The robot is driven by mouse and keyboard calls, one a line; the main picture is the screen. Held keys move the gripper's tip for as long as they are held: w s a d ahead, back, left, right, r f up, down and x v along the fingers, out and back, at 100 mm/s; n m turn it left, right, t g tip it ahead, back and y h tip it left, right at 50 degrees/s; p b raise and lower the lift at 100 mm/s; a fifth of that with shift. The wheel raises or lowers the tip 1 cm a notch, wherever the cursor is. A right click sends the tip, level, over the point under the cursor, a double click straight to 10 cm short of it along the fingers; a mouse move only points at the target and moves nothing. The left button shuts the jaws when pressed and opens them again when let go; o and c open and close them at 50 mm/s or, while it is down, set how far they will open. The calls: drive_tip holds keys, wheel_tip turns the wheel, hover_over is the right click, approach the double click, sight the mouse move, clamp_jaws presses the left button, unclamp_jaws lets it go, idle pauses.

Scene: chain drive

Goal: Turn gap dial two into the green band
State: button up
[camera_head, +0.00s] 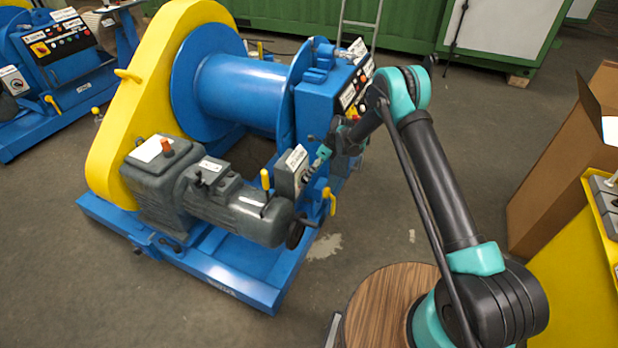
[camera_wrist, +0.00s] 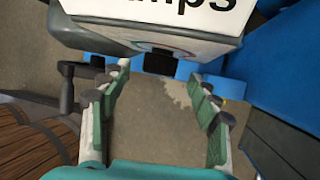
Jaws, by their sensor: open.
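A grey box (camera_head: 288,175) with a white label stands on the blue machine (camera_head: 240,90), and my gripper (camera_head: 318,160) is at its right side. In the wrist view the box (camera_wrist: 150,34) fills the top, with a cut-off label ending in "mps". Below it a dial face (camera_wrist: 186,52) shows part of a coloured arc, with a dark knob (camera_wrist: 158,63) in front. My gripper (camera_wrist: 158,95) is open, with the knob between and just beyond its fingertips. I see no clear contact. I cannot read which dial this is, nor where its pointer stands.
A yellow lever (camera_head: 329,200) stands close below my gripper. A grey motor (camera_head: 240,210) lies to the left. A control panel (camera_head: 356,88) with buttons is above. A cardboard box (camera_head: 555,170) stands at the right. Bare floor (camera_head: 470,140) lies between.

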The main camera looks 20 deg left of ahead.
drive_tip(key=shift+x, duration=1.55)
drive_tip(key=c, duration=1.2)
